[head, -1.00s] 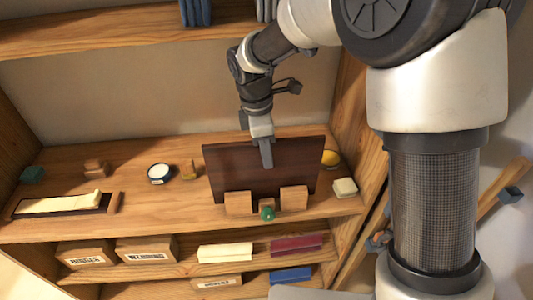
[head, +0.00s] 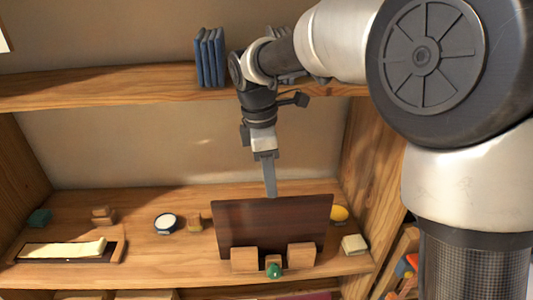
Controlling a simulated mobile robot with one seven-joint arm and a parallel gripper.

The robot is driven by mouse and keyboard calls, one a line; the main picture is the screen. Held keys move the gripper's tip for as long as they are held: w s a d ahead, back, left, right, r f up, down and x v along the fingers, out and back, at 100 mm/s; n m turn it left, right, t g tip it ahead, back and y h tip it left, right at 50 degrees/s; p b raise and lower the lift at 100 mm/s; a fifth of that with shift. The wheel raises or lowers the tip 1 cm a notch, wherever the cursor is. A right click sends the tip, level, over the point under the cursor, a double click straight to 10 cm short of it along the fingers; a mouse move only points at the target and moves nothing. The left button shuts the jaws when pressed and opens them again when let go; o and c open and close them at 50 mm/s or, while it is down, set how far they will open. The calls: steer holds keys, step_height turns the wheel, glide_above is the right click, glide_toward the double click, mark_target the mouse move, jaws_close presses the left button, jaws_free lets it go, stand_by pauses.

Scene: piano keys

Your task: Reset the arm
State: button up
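My gripper (head: 269,178) hangs from my arm at the middle of the head view, fingers pointing down. It is just above and behind the top edge of a dark wooden board (head: 270,224) that stands upright on the shelf. I see the gripper from the side as one narrow grey shape, so the gap between its fingers is hidden. A long tray with pale piano keys (head: 62,250) lies on the shelf at the left.
The board stands behind two wooden blocks (head: 244,259) and a green object (head: 274,270). A white-topped round jar (head: 166,223), a yellow object (head: 339,213) and a pale block (head: 354,245) are nearby. Blue books (head: 210,57) stand on the upper shelf (head: 120,86).

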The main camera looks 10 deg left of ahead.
steer(key=s+d+r+m+t+p, duration=0.1)
steer(key=d+r+m, duration=0.15)
steer(key=r, duration=0.25)
steer(key=s+d+r+m, duration=0.2)
steer(key=d+r, duration=0.1)
steer(key=r, duration=0.2)
steer(key=s+d+m+t+y+p, duration=0.1)
steer(key=s+d+m+t, duration=0.3)
steer(key=s+d+m, duration=1)
steer(key=d+f+m+p, duration=0.1)
steer(key=d+m, duration=0.1)
steer(key=d, duration=0.1)
steer(key=shift+s, duration=0.4)
steer(key=shift+m, duration=0.25)
